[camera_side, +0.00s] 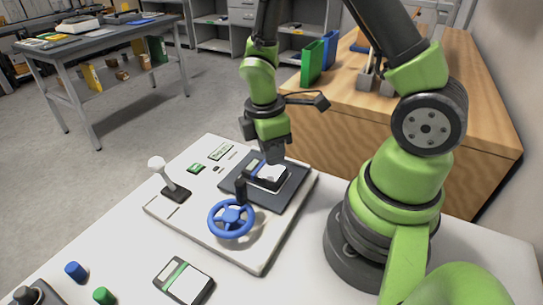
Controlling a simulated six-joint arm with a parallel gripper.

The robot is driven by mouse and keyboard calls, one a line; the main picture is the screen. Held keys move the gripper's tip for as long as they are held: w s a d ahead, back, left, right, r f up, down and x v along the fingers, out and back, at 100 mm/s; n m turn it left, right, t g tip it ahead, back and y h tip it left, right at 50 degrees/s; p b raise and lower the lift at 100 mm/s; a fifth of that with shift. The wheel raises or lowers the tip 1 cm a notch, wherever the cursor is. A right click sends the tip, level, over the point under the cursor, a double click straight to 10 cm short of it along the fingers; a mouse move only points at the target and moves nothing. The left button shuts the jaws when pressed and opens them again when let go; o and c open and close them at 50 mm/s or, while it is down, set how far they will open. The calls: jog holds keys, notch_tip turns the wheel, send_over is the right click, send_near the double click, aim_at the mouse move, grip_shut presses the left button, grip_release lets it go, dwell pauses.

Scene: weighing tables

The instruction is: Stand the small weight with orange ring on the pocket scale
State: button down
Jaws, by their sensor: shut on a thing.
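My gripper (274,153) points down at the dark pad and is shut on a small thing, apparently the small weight. The fingers hide most of it, and no orange ring can be made out. Just below the fingertips is a small black device with a pale top and a blue stripe, apparently the pocket scale (268,178). It lies on the dark pad (291,192). I cannot tell whether the held thing touches it.
A blue handwheel (231,220) with an upright dark knob and a joystick (172,182) stand on the pale panel (258,255). A green-striped device (184,281), a blue cylinder (75,271) and a green cylinder (103,296) are at the front left.

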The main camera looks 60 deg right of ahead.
jog(key=shift+f, duration=0.95)
jog(key=shift+f, duration=0.1)
jog(key=c, duration=1)
grip_release()
notch_tip(320, 180, up, 11)
jog(key=w+a, duration=0.1)
jog(key=shift+s+a+r+m+t+y, duration=0.5)
jog(key=shift+s+a+r+m+t, duration=0.45)
jog(key=shift+s+r+m+t, duration=0.95)
jog(key=shift+s+a+r+m+t+y, duration=0.5)
jog(key=shift+s+a+r+m+t, duration=0.65)
jog(key=shift+r+m, duration=1.55)
jog(key=shift+s+a+r+m+t+y, duration=0.5)
jog(key=shift+s+a+r+m+t, duration=0.45)
jog(key=shift+s+r+m, duration=1.1)
